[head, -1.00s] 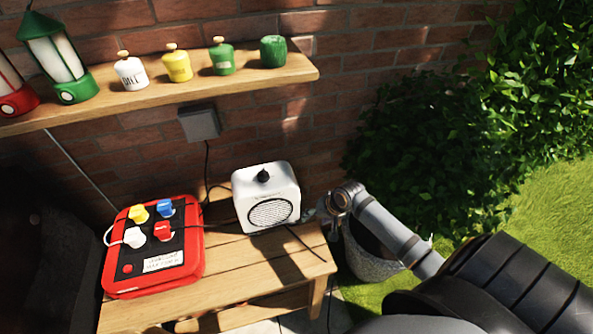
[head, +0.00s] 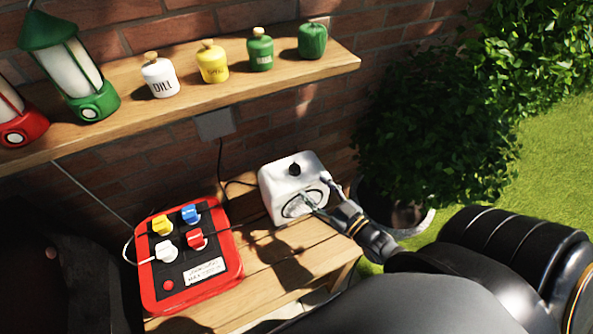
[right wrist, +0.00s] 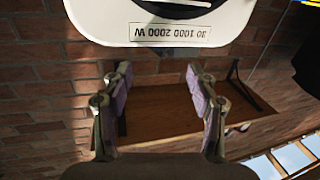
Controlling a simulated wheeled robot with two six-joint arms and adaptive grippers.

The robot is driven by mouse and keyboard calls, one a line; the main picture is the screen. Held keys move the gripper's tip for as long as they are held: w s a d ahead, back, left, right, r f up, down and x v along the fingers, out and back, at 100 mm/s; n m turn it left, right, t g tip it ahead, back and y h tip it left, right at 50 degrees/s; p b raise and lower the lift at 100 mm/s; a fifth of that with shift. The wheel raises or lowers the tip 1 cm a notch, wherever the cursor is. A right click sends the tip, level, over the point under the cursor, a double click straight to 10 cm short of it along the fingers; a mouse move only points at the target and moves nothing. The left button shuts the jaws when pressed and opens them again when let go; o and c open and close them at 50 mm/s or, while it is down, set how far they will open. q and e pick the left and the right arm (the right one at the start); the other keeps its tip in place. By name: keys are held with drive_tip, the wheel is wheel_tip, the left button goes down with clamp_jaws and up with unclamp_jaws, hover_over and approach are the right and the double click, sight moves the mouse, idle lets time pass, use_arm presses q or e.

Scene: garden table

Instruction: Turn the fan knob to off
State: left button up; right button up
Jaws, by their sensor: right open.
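The fan is a white box-shaped heater (head: 270,187) with a round dark grille on its front, standing on the wooden bench. Its black knob (head: 295,169) sits on top; I cannot read its setting. My right gripper (head: 317,196) is open, in front of the fan's grille side and below the knob in the head view, with nothing between its fingers. In the right wrist view the gripper (right wrist: 158,82) shows its two fingers spread, and the white fan (right wrist: 105,18) with an upside-down watt label fills the top. My left gripper is not in view.
A red panel (head: 236,262) with coloured plugs and a white cable lies left of the fan on the bench (head: 285,262). A wall shelf (head: 190,103) above holds lanterns and several jars. A potted bush (head: 425,130) stands at right. A cable runs behind the fan.

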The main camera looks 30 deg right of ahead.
sight(299, 172)
drive_tip(key=b+x, duration=0.1)
drive_tip(key=x, duration=0.6)
drive_tip(key=shift+w+d+f, duration=0.15)
drive_tip(key=shift+w, duration=0.7)
drive_tip(key=shift+c, duration=0.4)
